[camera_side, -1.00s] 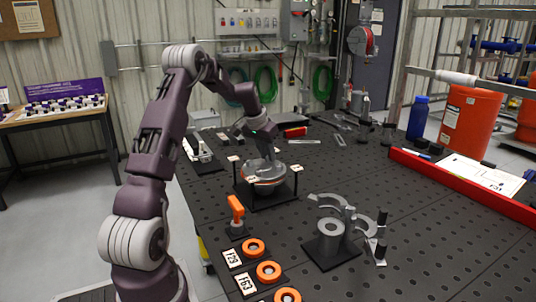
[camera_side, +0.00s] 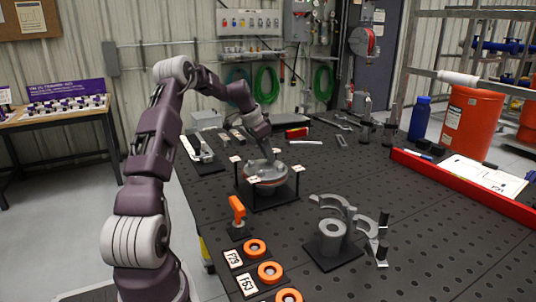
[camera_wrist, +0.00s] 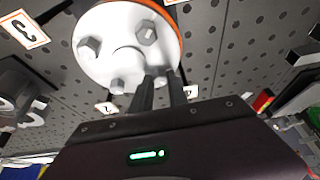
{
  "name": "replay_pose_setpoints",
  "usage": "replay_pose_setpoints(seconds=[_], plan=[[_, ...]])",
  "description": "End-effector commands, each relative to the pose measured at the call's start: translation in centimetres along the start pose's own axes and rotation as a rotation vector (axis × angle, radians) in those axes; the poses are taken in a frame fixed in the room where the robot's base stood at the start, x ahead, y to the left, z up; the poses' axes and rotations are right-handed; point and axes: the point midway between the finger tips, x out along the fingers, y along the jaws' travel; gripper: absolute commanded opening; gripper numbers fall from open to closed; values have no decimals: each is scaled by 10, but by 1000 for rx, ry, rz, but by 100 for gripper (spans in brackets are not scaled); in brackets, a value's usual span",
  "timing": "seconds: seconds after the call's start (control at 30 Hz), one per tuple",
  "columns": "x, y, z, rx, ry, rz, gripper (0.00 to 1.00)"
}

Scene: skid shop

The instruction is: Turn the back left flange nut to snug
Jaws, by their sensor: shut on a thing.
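The grey round flange (camera_side: 266,174) with an orange-brown edge sits on a black stand on the bench. My gripper also shows over the flange in the side view (camera_side: 269,158).
Labelled posts surround the flange, one with a card (camera_wrist: 25,30). An orange-handled tool (camera_side: 237,212), several orange rings (camera_side: 270,272) and a grey cylinder with curved jaws (camera_side: 331,236) stand nearer the camera. A red-edged tray (camera_side: 460,186) lies right.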

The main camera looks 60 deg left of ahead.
Motion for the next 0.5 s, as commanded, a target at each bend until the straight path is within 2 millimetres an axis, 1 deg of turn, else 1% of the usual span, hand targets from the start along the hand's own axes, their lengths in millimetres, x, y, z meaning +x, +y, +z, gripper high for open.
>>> replay_pose_setpoints(seconds=[0.3, 0.33, 0.4, 0.43, 0.5], plan=[[-2, -1, -2, 1, 6, -4, 0], [-2, -1, -2, 1, 6, -4, 24], [-2, -1, -2, 0, 5, -3, 38], [-2, -1, -2, 0, 4, -3, 42], [-1, 0, -1, 0, 4, -2, 42]])
